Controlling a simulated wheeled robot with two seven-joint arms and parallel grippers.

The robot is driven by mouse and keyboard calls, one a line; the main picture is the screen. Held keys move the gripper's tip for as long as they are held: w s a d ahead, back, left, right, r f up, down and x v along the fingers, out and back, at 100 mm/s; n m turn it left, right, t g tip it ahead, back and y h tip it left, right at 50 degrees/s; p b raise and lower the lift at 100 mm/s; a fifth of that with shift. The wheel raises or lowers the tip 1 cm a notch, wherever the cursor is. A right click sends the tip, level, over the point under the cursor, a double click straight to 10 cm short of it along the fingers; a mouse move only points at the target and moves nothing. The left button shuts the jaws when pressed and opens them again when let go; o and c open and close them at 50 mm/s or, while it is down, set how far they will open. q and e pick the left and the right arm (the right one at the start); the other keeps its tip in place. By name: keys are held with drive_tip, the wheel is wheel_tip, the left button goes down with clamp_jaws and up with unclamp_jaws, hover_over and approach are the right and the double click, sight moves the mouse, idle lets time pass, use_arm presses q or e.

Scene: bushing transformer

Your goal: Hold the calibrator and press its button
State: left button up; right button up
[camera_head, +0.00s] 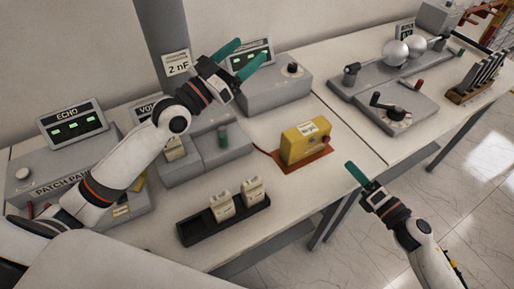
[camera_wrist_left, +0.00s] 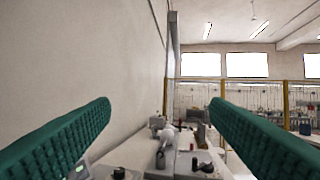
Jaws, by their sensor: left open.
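The calibrator appears to be the yellow box (camera_head: 306,143) with a white label and a small red knob or button on its right side. It stands upright on a red mat (camera_head: 270,154) near the middle of the table. My left gripper (camera_head: 252,49) is open and empty, raised behind and left of the yellow box, apart from it. In the left wrist view its green fingers (camera_wrist_left: 160,105) are wide apart with nothing between them. Only one green finger shows clearly; nothing is seen held.
A black tray (camera_head: 249,219) with two pale blocks lies at the front. Grey instrument boxes (camera_head: 270,92) line the back, with a grey column behind my left arm. A grey crank unit (camera_head: 394,112) stands right.

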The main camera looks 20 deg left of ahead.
use_arm(q)
drive_tip(key=s+d+f+m+g, duration=0.2)
drive_tip(key=d+f+g, duration=0.2)
drive_tip(key=f, duration=0.6)
drive_tip(key=g+y, duration=0.2)
drive_tip(key=g, duration=0.3)
approach(285, 145)
drive_tip(key=shift+m, duration=0.4)
drive_tip(key=x, duration=1.3)
drive_tip(key=c, duration=1.2)
drive_tip(key=shift+c, duration=0.6)
use_arm(e)
drive_tip(key=shift+c, duration=0.7)
clamp_jaws()
